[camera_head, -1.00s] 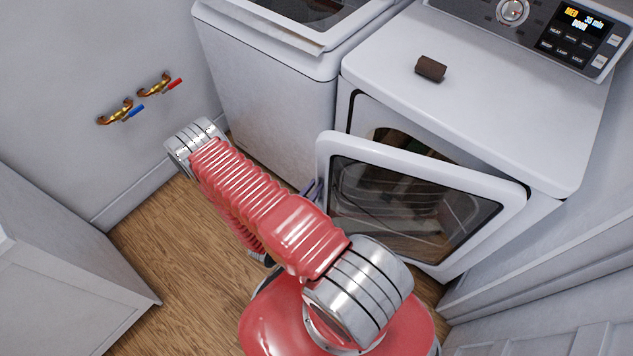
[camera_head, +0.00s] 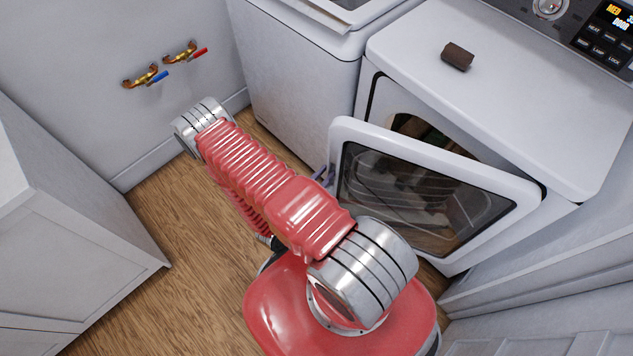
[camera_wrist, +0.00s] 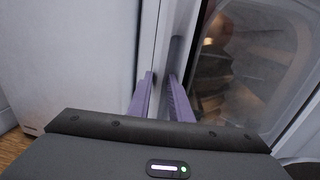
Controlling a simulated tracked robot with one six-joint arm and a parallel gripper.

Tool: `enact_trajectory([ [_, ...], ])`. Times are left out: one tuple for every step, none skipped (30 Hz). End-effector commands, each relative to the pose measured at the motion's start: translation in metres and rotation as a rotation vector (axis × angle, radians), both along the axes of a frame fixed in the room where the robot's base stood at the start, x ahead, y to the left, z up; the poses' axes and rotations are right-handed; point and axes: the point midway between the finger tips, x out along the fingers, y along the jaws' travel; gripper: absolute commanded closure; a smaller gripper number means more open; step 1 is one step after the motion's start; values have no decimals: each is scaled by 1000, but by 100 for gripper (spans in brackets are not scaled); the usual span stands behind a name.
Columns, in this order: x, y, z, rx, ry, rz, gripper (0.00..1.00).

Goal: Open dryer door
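The dryer (camera_head: 500,75) stands at the right, and its door (camera_head: 440,147) is partly open. The door has a white frame and a dark window. Its left edge stands out from the dryer front, and the drum opening (camera_head: 412,124) shows behind it. My gripper (camera_head: 322,178) is at the door's left edge, mostly hidden by my arm in the head view. In the wrist view my gripper (camera_wrist: 162,77) has two purple fingers standing apart beside the door's white edge (camera_wrist: 178,48). Contact with the door is unclear.
The washer (camera_head: 295,80) stands left of the dryer. A brown roll (camera_head: 457,56) lies on the dryer top. Water valves (camera_head: 163,66) are on the back wall. A white cabinet (camera_head: 70,230) is at the left, with wood floor (camera_head: 190,245) between. A wall is close at the right.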

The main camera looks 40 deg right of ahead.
Motion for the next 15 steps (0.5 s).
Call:
enact_trajectory([
  [-8,-1,-1,0,11,-15,83],
  [-8,0,-1,0,11,-15,83],
  [-8,2,-1,0,11,-15,83],
  [-8,4,-1,0,11,-15,83],
  [-9,5,-1,0,11,-14,83],
  [-9,8,-1,0,11,-13,83],
  [-9,11,-1,0,11,-12,83],
  [-9,13,-1,-1,11,-11,83],
  [-9,17,-1,-1,11,-10,83],
  [-10,20,-1,-2,10,-9,83],
  [-10,22,0,-2,9,-9,83],
  [-10,26,-1,-1,8,-8,83],
  [-10,29,-1,-1,7,-7,83],
  [-10,32,0,-1,7,-7,83],
  [-10,36,0,-1,6,-5,83],
])
